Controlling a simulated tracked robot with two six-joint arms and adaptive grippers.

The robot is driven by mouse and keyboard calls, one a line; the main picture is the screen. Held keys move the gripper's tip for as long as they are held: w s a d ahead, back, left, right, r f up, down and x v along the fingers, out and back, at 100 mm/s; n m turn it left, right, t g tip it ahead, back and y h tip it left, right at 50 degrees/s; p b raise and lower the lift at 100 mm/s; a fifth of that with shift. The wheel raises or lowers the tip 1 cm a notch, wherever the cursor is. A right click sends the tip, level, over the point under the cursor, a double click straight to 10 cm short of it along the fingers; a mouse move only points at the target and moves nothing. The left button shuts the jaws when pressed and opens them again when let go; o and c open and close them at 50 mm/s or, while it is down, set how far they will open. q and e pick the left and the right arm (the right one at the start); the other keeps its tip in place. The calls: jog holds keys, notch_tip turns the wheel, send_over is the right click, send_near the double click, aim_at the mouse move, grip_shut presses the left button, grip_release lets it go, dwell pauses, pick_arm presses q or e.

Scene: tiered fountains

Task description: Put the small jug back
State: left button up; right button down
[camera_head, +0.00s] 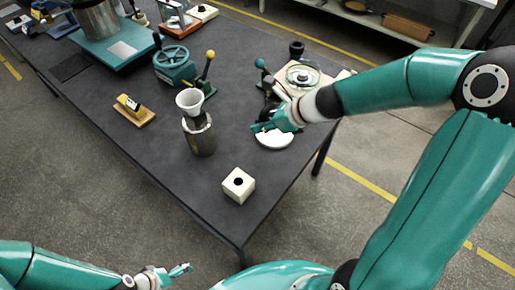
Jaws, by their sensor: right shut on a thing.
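My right gripper (264,126) is shut over a white round dish (274,139) near the right edge of the dark table. What it holds is mostly hidden by its fingers and wrist. A dark shape (269,110) just behind the fingers may be part of the small jug, but I cannot tell for sure. I cannot tell whether the held thing touches the dish. My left gripper (181,270) is low in front of the table, away from everything on it; its fingers are too small to read.
A metal cylinder (201,140) with a white cone (189,101) on top stands mid-table. A cream block with a hole (239,186) is near the front corner. A glass dish (302,76) on a board and a dark cup (296,49) are behind my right gripper.

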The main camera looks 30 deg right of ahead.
pick_arm(q)
jog(key=shift+f+b, duration=1.8)
jog(key=shift+f, duration=0.4)
pick_arm(e)
jog(key=shift+f, duration=3.15)
jog(key=shift+f, duration=0.15)
jog(key=c, duration=1.1)
grip_release()
jog(key=shift+c, duration=0.2)
pick_arm(q)
jog(key=shift+f, duration=0.1)
pick_arm(e)
jog(key=shift+r, duration=0.3)
pick_arm(q)
notch_tip(320, 180, up, 5)
jog(key=p, duration=0.5)
pick_arm(e)
jog(key=v, duration=1.1)
jog(key=shift+s+r, duration=0.25)
jog(key=shift+s, duration=0.05)
